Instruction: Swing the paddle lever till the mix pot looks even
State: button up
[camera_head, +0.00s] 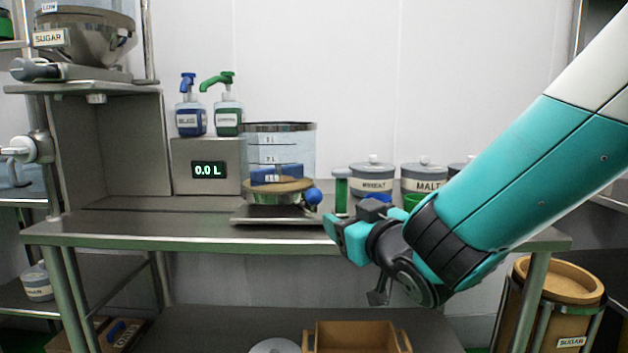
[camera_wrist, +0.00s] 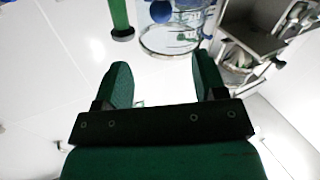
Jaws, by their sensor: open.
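The mix pot (camera_head: 281,150) is a clear vessel with litre marks, standing on a steel plate on the bench. A tan layer lies low in it, with blue shapes just above; I cannot tell how even the contents are. A blue ball knob (camera_head: 313,196), seemingly the paddle lever's end, sticks out at the pot's lower right. My gripper (camera_head: 343,233) is open and empty, to the right of the knob and a little lower, apart from it. In the wrist view, the knob (camera_wrist: 160,12) and the pot (camera_wrist: 176,38) show beyond my open fingers (camera_wrist: 163,82).
A display box (camera_head: 208,168) reading 0.0 L carries blue and green pump bottles (camera_head: 228,118). A green-topped cylinder (camera_head: 341,190) and the wheat (camera_head: 371,184) and malt (camera_head: 423,182) jars stand right of the pot. The bench (camera_head: 150,228) is clear at front left.

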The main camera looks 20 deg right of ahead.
aim_at(318, 196)
jog(key=w+p, duration=0.4)
jog(key=w+a+p, duration=0.1)
jog(key=w+p, duration=0.3)
jog(key=p, duration=0.1)
jog(key=w+p, duration=0.5)
jog(key=shift+a+r, duration=0.25)
jog(key=shift+a, duration=0.15)
jog(key=shift+w+a+f+p, duration=0.15)
jog(key=shift+w+f+p, duration=0.1)
jog(key=shift+w+p, duration=0.3)
grip_shut()
jog(key=shift+f+b, duration=0.1)
jog(key=shift+b, duration=0.25)
jog(key=shift+f+b, duration=0.1)
jog(key=shift+b, duration=0.2)
